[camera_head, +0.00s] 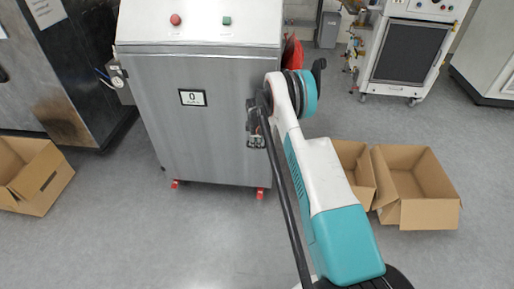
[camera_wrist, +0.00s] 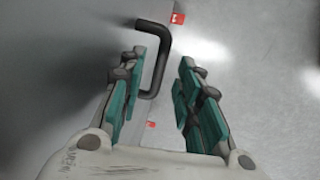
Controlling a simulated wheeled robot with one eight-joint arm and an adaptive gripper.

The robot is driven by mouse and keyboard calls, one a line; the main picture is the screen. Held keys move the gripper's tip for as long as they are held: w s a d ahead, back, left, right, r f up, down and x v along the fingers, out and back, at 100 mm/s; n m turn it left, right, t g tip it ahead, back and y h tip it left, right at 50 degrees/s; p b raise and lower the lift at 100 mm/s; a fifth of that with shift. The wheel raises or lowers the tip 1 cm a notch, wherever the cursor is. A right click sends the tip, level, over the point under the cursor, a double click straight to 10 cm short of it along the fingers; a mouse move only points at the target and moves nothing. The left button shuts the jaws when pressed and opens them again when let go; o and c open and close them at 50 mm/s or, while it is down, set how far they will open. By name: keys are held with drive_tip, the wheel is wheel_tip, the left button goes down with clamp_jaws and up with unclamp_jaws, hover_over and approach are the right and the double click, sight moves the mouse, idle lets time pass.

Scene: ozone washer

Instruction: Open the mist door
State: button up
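The steel cabinet front (camera_head: 200,130), which I take to be the mist door, is upright and looks shut. It bears a small "0" label (camera_head: 192,98). In the wrist view the door surface (camera_wrist: 60,60) fills the left side, with a black bent handle (camera_wrist: 162,62) standing out from it. My gripper (camera_wrist: 172,75) is open around the handle's bar, which lies between the fingers, close beside the left one. I cannot tell whether they touch. In the head view my gripper (camera_head: 257,125) is at the cabinet's right edge, and my arm hides the handle.
Open cardboard boxes stand at right (camera_head: 415,190) and left (camera_head: 35,175). A dark cabinet (camera_head: 70,70) is at the left, and a white wheeled machine (camera_head: 408,50) at the back right. The floor (camera_head: 140,235) before the steel cabinet is clear.

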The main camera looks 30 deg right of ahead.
drive_tip(key=shift+w+d+f, duration=0.1)
drive_tip(key=shift+w+f, duration=0.05)
drive_tip(key=shift+f, duration=0.8)
clamp_jaws()
